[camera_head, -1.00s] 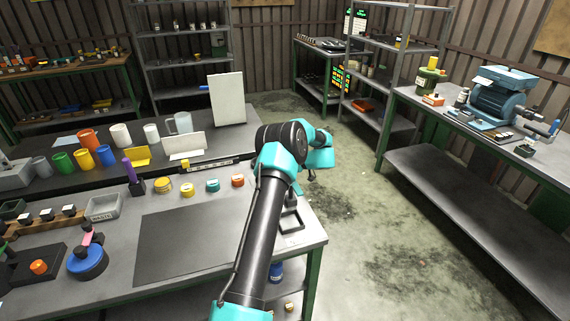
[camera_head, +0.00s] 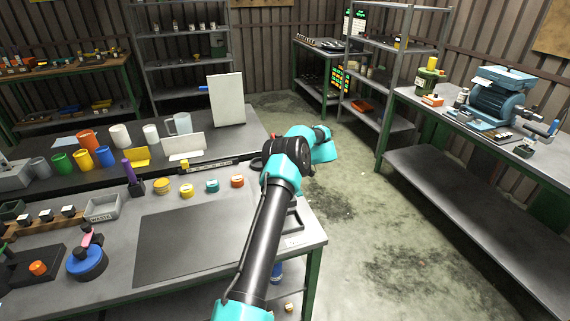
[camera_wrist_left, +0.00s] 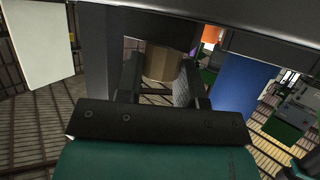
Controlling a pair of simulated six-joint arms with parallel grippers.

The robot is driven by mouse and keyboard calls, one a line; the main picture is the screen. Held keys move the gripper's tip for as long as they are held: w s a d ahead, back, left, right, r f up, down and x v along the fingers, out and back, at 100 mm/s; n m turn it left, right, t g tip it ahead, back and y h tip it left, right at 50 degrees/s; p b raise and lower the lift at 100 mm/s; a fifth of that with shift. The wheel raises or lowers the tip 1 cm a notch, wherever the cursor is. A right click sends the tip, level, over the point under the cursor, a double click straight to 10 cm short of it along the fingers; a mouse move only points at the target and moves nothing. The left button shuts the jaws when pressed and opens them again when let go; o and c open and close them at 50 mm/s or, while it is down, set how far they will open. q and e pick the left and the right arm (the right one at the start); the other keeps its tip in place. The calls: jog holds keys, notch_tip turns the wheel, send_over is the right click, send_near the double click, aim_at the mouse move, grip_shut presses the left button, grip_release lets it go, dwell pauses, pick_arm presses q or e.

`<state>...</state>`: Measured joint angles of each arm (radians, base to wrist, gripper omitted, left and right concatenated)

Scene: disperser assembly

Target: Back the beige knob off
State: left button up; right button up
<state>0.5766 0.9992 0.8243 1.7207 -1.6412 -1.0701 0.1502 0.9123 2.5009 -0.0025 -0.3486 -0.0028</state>
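In the left wrist view, the beige knob (camera_wrist_left: 161,63) is a faceted tan piece under a dark body. It sits between the fingertips of my left gripper (camera_wrist_left: 160,72) and fills the gap almost edge to edge. I cannot tell whether the fingers press on it. In the head view, one dark arm with teal joints comes in from the bottom and reaches over the bench's right end. It hides its own gripper and the knob there. A dark square frame base (camera_head: 295,219) shows partly beside it. My right gripper is in neither current view.
The bench holds a dark mat (camera_head: 185,243), a row of small jars with a yellow one (camera_head: 187,191), coloured cups and a white board (camera_head: 226,99). A blue surface (camera_wrist_left: 243,82) is close beside the right finger in the wrist view. Open floor lies right of the bench.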

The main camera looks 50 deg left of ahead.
pick_arm(q)
jog(key=o, duration=0.4)
jog(key=shift+o, duration=0.2)
jog(key=shift+w+d, duration=0.1)
jog(key=v, duration=1.7)
jog(key=shift+d, duration=0.1)
